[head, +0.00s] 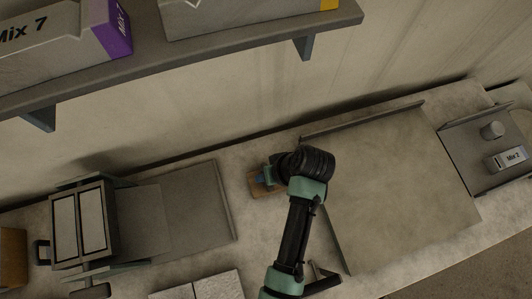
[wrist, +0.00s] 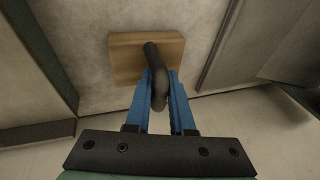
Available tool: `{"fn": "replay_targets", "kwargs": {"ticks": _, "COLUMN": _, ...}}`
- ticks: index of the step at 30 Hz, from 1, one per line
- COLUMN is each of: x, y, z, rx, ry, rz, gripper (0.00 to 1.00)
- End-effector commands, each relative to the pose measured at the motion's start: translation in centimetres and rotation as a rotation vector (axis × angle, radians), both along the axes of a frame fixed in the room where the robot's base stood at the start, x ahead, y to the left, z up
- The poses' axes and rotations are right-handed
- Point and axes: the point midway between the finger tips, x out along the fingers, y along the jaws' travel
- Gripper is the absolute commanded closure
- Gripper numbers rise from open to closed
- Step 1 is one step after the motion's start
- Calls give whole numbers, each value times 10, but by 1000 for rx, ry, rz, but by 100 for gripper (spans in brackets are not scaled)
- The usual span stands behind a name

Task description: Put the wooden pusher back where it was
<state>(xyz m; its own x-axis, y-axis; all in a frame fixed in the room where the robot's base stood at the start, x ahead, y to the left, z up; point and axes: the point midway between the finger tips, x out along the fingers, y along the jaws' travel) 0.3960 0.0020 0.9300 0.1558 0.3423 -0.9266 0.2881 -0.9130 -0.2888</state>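The wooden pusher is a square brown wooden block (wrist: 140,55) with a dark bent handle (wrist: 156,75). In the head view the pusher (head: 256,190) shows partly beneath my wrist, on or just above the worktop between the two trays; I cannot tell whether it touches the surface. My gripper (wrist: 160,78) has blue fingers on both sides of the handle and looks shut on it. In the head view my gripper (head: 262,178) is mostly hidden by my wrist.
A flat grey tray with raised edges (head: 400,180) lies right of my arm. A machine with two pale panels (head: 80,225) and a flat plate stands left. A shelf (head: 190,65) with boxes hangs above. A small tray (head: 470,155) holds a Mix 2 box (head: 507,158).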

Motion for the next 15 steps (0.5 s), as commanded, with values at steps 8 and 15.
{"fn": "replay_targets", "kwargs": {"ticks": 8, "x": 0, "y": 0, "z": 1, "rx": 0, "ry": 0, "rz": 0, "gripper": 51}}
{"fn": "replay_targets", "kwargs": {"ticks": 15, "x": 0, "y": -1, "z": 6, "rx": -1, "ry": -1, "rz": 0, "gripper": 51}}
